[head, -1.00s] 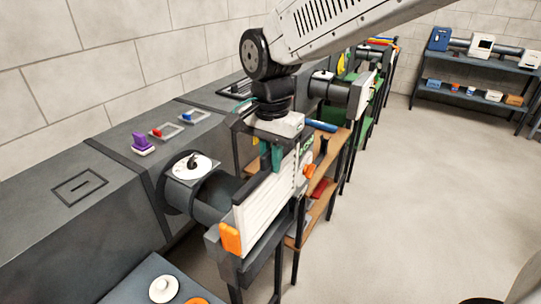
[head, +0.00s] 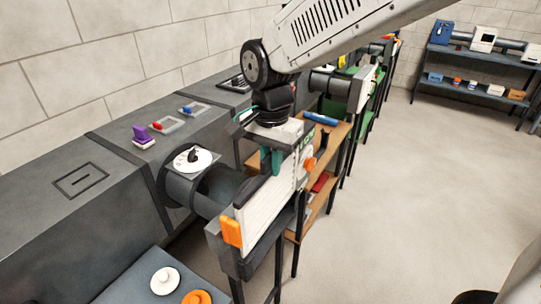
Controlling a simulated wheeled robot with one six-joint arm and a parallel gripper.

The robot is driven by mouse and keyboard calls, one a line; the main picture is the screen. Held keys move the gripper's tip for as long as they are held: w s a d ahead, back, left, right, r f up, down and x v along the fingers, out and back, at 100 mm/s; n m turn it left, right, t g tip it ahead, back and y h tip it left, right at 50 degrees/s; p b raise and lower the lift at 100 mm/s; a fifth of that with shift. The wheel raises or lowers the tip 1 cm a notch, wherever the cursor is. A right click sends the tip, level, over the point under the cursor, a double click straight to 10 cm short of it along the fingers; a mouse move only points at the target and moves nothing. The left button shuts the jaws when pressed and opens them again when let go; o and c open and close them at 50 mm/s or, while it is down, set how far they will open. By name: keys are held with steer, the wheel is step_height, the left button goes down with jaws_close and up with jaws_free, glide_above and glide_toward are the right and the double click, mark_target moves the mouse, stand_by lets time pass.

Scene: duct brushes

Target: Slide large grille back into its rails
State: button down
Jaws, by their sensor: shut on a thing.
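The large grille (head: 266,207) is a white panel standing upright across the open end of the near grey duct (head: 222,188). Its lower part is at a dark frame (head: 226,262), with orange blocks at the near end (head: 231,232) and far end (head: 310,163). My gripper (head: 271,162) is above the grille, its teal fingers pointing down and shut on its upper edge. The rails are mostly hidden by the panel, so I cannot tell how deep it sits in them.
A purple piece (head: 143,137) and small red and blue pieces lie on the grey duct box. A table at the front holds a white knob (head: 165,280) and an orange one (head: 197,298). Wooden shelves (head: 328,150) stand behind the grille. Floor to the right is clear.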

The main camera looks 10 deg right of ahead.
mark_target(271, 184)
steer(key=shift+f, duration=3.05)
steer(key=shift+s+d+f, duration=0.15)
steer(key=shift+s+f, duration=0.15)
steer(key=shift+f, duration=0.3)
steer(key=c, duration=1.6)
jaws_free()
steer(key=shift+o, duration=1)
steer(key=r, duration=0.9)
steer(key=shift+w, duration=0.25)
steer(key=s+d+r+n, duration=0.2)
steer(key=s+d+n, duration=0.1)
steer(key=s+d, duration=0.6)
steer(key=s+d+r+n+t, duration=0.1)
steer(key=s+d+n, duration=0.3)
steer(key=s+d, duration=0.6)
steer(key=shift+s+d+r+n, duration=0.15)
steer(key=shift+d+r+n, duration=0.2)
steer(key=shift+d, duration=0.4)
